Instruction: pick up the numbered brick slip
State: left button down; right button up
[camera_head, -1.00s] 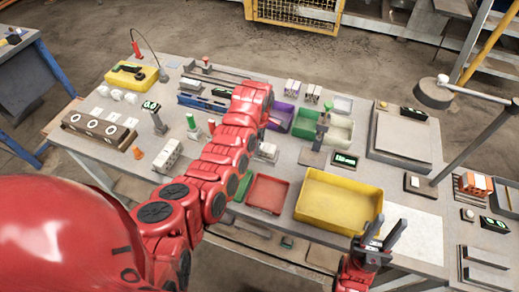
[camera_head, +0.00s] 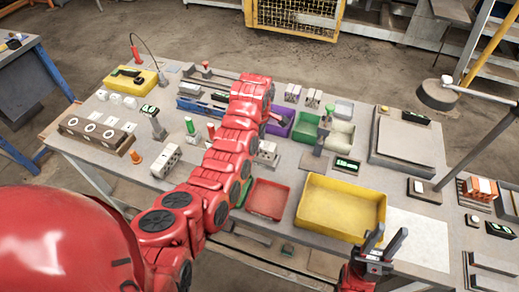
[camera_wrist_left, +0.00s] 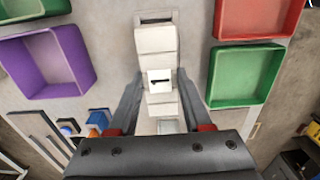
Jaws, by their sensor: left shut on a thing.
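In the left wrist view, a pale block with a black "1" on a white face, the numbered brick slip (camera_wrist_left: 159,82), sits between the two fingers of my left gripper (camera_wrist_left: 161,88). The gripper is shut on it. More pale blocks (camera_wrist_left: 155,40) stand in line just beyond it; I cannot tell whether they touch it. In the head view, the red left arm reaches over the middle of the table and hides most of its gripper and the slip. My right gripper (camera_head: 384,246) is open and empty, fingers up, near the front edge beside the yellow tray (camera_head: 340,207).
A purple bin (camera_wrist_left: 48,62), a green bin (camera_wrist_left: 243,76) and a red bin (camera_wrist_left: 255,20) flank the left gripper. In the head view, a small red tray (camera_head: 267,198) lies below the arm. A white sheet (camera_head: 418,238) at the right front is clear.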

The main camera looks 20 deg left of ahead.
pick_arm(q)
jog(key=s+d+r+p, duration=0.2)
jog(key=s+p, duration=0.3)
jog(key=s, duration=0.2)
jog(key=s+d+r+p, duration=0.2)
jog(key=s+p, duration=0.4)
jog(key=s, duration=0.2)
jog(key=shift+s+d, duration=0.25)
jog(key=shift+f, duration=0.1)
